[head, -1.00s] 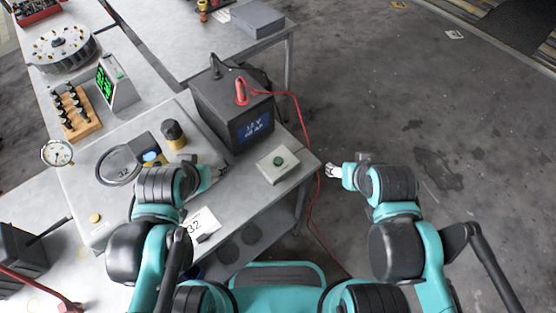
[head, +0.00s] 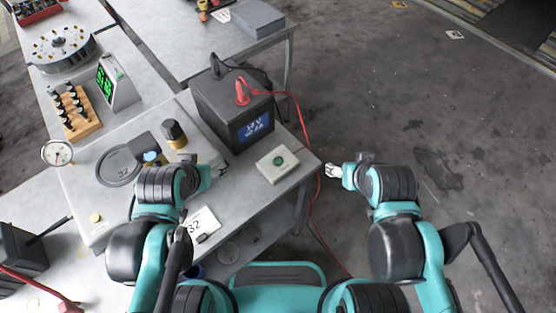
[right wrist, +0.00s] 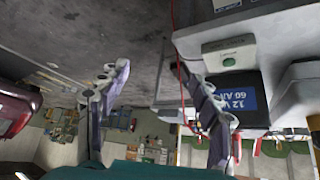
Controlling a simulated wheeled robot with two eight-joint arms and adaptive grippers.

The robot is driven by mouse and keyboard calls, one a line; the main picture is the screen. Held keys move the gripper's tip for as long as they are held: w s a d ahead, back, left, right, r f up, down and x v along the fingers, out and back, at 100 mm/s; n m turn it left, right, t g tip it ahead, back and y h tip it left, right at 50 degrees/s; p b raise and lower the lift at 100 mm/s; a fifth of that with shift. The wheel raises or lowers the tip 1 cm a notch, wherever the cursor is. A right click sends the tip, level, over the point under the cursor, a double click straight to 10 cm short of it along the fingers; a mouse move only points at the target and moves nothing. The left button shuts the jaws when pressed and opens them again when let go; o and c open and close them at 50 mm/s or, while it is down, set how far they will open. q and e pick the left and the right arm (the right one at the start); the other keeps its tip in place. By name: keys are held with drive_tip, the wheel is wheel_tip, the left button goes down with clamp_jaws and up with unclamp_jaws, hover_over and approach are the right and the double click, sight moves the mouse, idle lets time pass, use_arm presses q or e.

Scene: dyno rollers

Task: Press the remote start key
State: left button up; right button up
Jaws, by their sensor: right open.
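A white box with a round green button (head: 277,163) sits on the near right corner of the bench; it also shows in the right wrist view (right wrist: 230,52).
A dark 12 V battery (head: 232,112) stands behind the box, with a red clamp (head: 241,92) and a red cable (head: 301,115) running down past the bench's right edge. A black-topped cylinder (head: 173,134) stands left. The floor at right is clear.

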idle(0.4)
drive_tip(key=shift+r, duration=0.15)
drive_tip(key=c, duration=0.8)
drive_tip(key=shift+w+a+r+m+g+p, duration=0.4)
drive_tip(key=shift+w+a+r+m+p, duration=0.1)
drive_tip(key=shift+w+a+r+p, duration=0.3)
clamp_jaws()
drive_tip(key=w+a+r+m+g+p, duration=0.1)
drive_tip(key=w+a+m+g+p, duration=0.5)
drive_tip(key=a, duration=0.9)
drive_tip(key=shift+w+a+m+p, duration=0.35)
drive_tip(key=shift+w+m+p, duration=0.9)
drive_tip(key=shift+w+m, duration=0.4)
drive_tip(key=shift+r, duration=0.1)
